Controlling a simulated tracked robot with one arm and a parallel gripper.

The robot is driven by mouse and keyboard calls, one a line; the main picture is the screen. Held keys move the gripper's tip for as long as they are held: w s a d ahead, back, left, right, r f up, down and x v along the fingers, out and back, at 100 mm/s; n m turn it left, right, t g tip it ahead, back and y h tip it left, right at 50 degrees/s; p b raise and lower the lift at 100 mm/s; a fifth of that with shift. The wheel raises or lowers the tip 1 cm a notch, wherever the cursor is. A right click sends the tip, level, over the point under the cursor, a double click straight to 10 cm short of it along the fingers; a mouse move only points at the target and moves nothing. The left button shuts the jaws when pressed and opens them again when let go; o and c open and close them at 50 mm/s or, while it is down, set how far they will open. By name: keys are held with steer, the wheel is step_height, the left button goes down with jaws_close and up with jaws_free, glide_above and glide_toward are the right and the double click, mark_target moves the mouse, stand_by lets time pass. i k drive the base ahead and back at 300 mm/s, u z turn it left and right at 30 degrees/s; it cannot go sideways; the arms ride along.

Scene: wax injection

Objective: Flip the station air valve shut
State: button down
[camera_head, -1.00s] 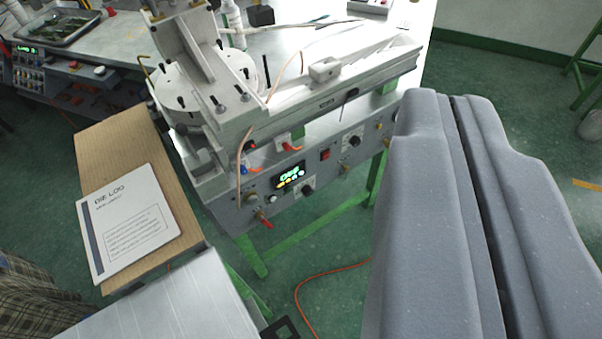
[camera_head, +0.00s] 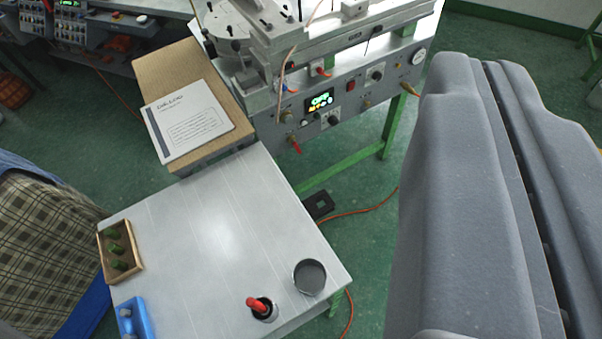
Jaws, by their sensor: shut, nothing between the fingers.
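The wax injection station (camera_head: 345,92) stands at the top centre, with a grey front panel of knobs and a lit display (camera_head: 319,101). A small red lever (camera_head: 294,146) hangs below the panel's lower left edge, pointing down; it looks like a valve handle. A brass-coloured fitting (camera_head: 409,88) sits at the panel's right end, partly close to my gripper's outline. I cannot tell for sure which is the air valve. My gripper (camera_head: 478,68) fills the right side, its two grey fingers shut and empty. It is right of the panel and apart from the red lever.
A die log binder (camera_head: 188,118) lies on a wooden board left of the station. A pale table (camera_head: 215,225) in front carries a wooden tray (camera_head: 104,258), a blue tray (camera_head: 146,318), a metal cup (camera_head: 309,277) and a red-handled tool (camera_head: 256,304). A foot pedal (camera_head: 318,205) and orange hose lie on the floor.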

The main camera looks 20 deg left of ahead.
mark_target(295, 143)
steer(key=u, duration=0.1)
steer(key=k, duration=0.2)
steer(key=u, duration=1.75)
steer(key=k, duration=1)
steer(key=z, duration=1.4)
steer(key=i, duration=1.65)
steer(key=u, duration=0.05)
